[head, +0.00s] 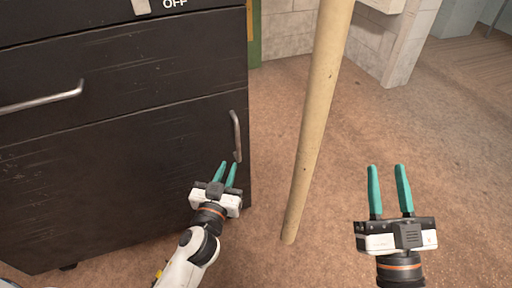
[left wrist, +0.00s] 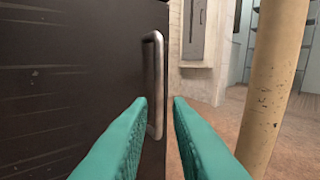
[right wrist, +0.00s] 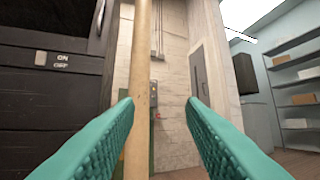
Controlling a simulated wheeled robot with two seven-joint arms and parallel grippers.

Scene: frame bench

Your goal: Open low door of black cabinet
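The black cabinet (head: 120,140) fills the left of the head view. Its low door (head: 110,190) looks closed and has a vertical metal handle (head: 236,135) near its right edge. The handle also shows in the left wrist view (left wrist: 155,85). My left gripper (head: 227,166) is open in front of the handle, just below its lower end in the head view. In the left wrist view the handle's lower part appears between the two teal fingers. I cannot tell whether they touch it. My right gripper (head: 387,170) is open and empty over the floor at the right.
A tan pole (head: 315,120) stands between my two grippers, right of the cabinet. A drawer with a horizontal handle (head: 40,102) is above the low door. The brown floor (head: 440,130) is clear at the right. Shelves (right wrist: 297,85) stand farther back.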

